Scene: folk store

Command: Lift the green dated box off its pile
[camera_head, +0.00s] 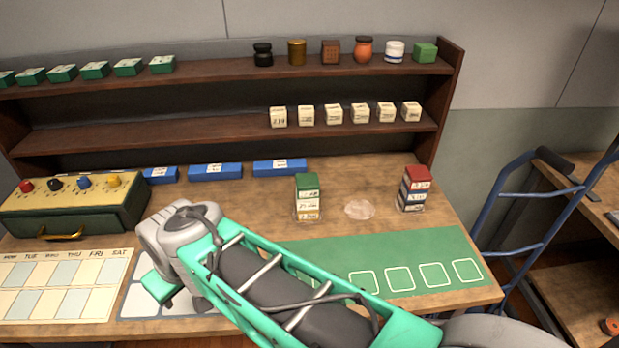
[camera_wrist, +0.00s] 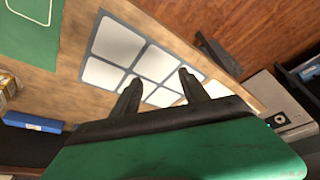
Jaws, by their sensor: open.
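The green dated box (camera_head: 307,182) is on top of a small upright pile (camera_head: 308,206) of boxes with pale, dated fronts. The pile stands on the bench, left of a pale round patch. My gripper (camera_wrist: 159,77) is open and empty in the wrist view, its two dark fingers apart over a grey mat with white squares (camera_wrist: 112,42). In the head view my wrist is well left of the pile, over the same mat, and the fingertips are hidden. I cannot clearly make out the green box in the wrist view.
A red-topped pile (camera_head: 415,188) stands to the right, past the pale round patch (camera_head: 359,209). Blue boxes (camera_head: 215,171) line the back under the shelves (camera_head: 210,136). A knobbed case (camera_head: 75,205) is at the left. A green mat (camera_head: 440,248) lies in front.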

